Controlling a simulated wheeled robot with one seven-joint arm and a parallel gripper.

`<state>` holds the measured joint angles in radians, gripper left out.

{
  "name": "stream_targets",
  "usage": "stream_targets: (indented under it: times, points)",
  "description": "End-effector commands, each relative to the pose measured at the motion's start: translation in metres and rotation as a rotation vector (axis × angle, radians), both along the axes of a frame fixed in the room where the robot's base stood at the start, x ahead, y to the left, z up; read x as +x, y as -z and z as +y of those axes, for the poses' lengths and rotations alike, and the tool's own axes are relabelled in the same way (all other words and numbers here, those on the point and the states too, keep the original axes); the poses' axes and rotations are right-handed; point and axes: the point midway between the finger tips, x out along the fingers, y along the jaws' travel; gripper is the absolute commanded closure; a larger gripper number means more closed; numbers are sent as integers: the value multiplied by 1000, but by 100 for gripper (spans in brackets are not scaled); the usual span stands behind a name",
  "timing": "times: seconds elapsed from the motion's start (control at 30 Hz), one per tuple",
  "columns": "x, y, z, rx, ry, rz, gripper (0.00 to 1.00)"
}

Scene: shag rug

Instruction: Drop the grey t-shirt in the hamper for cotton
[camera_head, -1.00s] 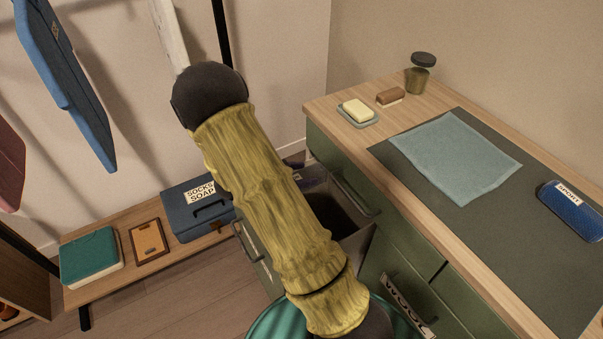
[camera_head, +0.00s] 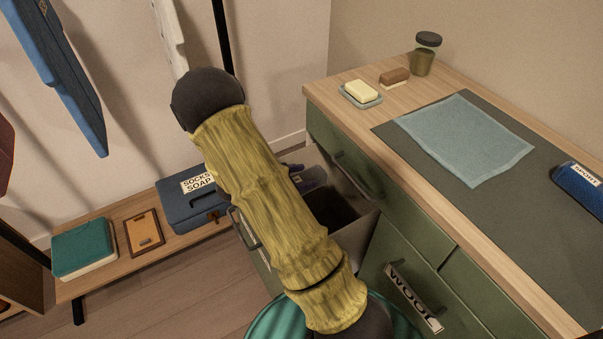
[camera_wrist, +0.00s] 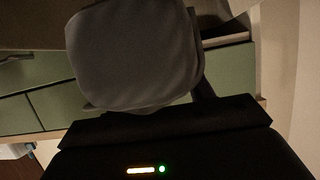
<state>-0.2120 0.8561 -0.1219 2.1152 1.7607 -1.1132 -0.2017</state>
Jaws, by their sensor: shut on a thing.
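A smooth grey bundle, the grey t-shirt (camera_wrist: 133,55), fills the upper middle of the wrist view. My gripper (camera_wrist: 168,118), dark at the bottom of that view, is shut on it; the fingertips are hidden. In the head view my arm covers most of my gripper, and a dark grey-blue shape (camera_head: 309,178) beside it may be part of the shirt. Behind the arm, an open-topped dark bin (camera_head: 352,222) is pulled out from the green cabinet. Its front label is mostly hidden, so I cannot tell whether it is the cotton hamper. The shape appears above the bin's far end.
A closed cabinet front carries a WOOL label (camera_head: 413,297). The green cabinet (camera_head: 395,225) has a wooden top with a pale blue cloth (camera_head: 466,138), soap (camera_head: 361,91), a brush (camera_head: 394,77), and a jar (camera_head: 425,55). A low bench (camera_head: 105,280) holds a blue SOCKS SOAP box (camera_head: 190,205).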

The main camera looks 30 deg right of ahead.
Motion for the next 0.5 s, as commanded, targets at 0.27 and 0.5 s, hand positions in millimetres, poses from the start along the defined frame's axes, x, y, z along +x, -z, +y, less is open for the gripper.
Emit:
stream_targets:
  times: [0.27, 0.5]
  points:
    - [0, 25, 0, 0, 0, 1, 74]
    - [-1, 41, 0, 2, 0, 3, 74]
